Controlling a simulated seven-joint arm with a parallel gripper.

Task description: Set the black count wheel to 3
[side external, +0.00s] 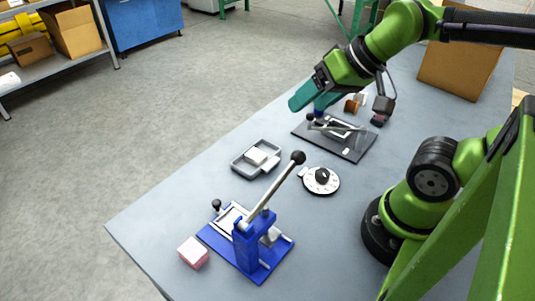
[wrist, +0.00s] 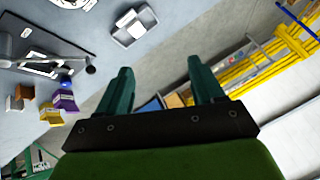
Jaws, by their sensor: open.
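The count wheel (side external: 321,180) is a white round dial with a black knob in its middle, lying on the grey table between the blue press and the black fixture. Its markings are too small to read in the side view.
A blue press (side external: 247,250) with a raised lever stands nearer the front, beside a pink block (side external: 193,253). A grey tray (side external: 236,170) holds a light block. A black fixture plate (side external: 355,153) lies below my gripper, with small coloured items behind it. A cardboard box (side external: 458,65) stands farther back.

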